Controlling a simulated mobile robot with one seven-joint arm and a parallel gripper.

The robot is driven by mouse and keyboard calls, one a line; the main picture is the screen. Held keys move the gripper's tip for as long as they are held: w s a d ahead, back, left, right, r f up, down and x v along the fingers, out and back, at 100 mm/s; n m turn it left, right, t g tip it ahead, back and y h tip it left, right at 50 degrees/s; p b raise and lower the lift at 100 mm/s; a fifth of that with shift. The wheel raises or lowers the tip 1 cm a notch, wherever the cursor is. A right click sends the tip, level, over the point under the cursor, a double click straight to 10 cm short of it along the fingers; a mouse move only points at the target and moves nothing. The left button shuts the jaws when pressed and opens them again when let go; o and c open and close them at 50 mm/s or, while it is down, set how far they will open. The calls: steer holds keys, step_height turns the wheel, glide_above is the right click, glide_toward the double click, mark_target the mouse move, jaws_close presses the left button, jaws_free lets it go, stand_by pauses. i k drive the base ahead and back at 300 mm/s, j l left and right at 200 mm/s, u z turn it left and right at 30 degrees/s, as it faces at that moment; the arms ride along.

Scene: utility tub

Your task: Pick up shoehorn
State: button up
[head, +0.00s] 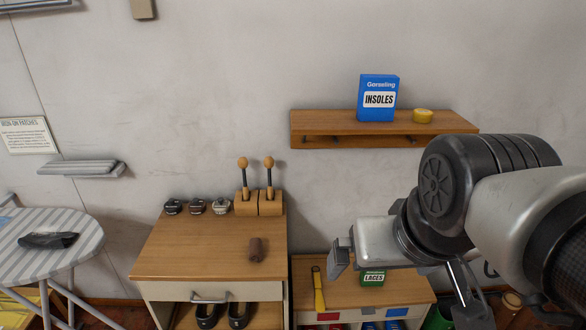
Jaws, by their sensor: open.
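A long, narrow yellow item with a darker upper end, which looks like the shoehorn (319,292), lies on the top of the low wooden cabinet (408,287). It points roughly away from me, near the cabinet's left side. My gripper (341,254) is open and reaches in from the right. In the picture it appears just above and right of the yellow item, apart from it. The jaws look empty. The height between them is hard to judge from this one view.
A green laces box (372,278) stands right of the yellow item, close below my gripper. The taller wooden cabinet (160,255) at left holds a brown roll-like item (256,250), tins and shoe trees (258,200). A wall shelf (310,125) carries a blue insoles box (378,98).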

mark_target(320, 303)
steer(key=i+l, duration=0.1)
steer(key=i, duration=0.85)
